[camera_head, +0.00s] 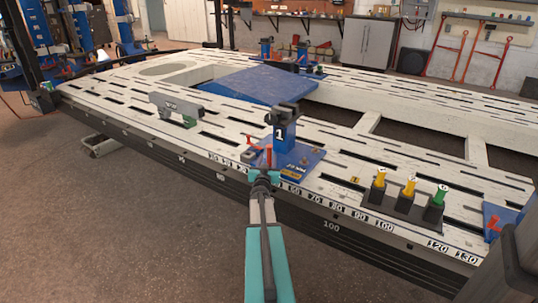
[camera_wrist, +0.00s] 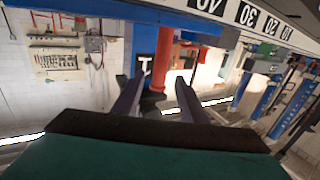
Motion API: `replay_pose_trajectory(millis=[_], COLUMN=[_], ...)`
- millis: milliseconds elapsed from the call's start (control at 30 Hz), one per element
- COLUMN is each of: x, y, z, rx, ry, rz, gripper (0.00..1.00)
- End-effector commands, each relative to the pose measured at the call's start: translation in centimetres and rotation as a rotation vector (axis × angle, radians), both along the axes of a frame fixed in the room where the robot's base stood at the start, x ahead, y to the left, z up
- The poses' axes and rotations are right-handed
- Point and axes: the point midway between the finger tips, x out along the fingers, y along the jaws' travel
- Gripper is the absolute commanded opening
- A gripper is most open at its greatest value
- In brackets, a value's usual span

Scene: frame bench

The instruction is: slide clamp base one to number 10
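Clamp base one is a blue plate (camera_head: 300,163) with a blue post (camera_head: 283,138) marked 1 and a dark head on top. It sits at the bench's near edge, around the 50 mark. Red handles (camera_head: 268,156) stand on its near left side. My gripper (camera_head: 262,180) is at this near edge, just in front of the plate. In the wrist view, my gripper (camera_wrist: 160,85) has its two fingers apart, with a red handle (camera_wrist: 161,60) between or just beyond the tips. No contact can be made out. The 10 mark (camera_wrist: 287,33) shows upside down in the wrist view.
A grey-green block (camera_head: 178,110) stands on the bench left of the clamp base. A dark holder (camera_head: 405,206) with yellow and green pieces stands to the right. Another blue base (camera_head: 497,215) is at the far right. The near-edge strip towards the left looks free.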

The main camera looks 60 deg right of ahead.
Motion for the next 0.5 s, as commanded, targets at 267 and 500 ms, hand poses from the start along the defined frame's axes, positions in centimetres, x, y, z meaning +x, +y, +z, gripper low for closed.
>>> replay_pose_trajectory(millis=[267,500], x=[1.3,2.2], y=[-2.6,-4.4], z=[-0.1,-0.1], rx=[0.0,0.0], ry=[-0.001,0.0], rz=[0.0,-0.001], gripper=[0.39,0.39])
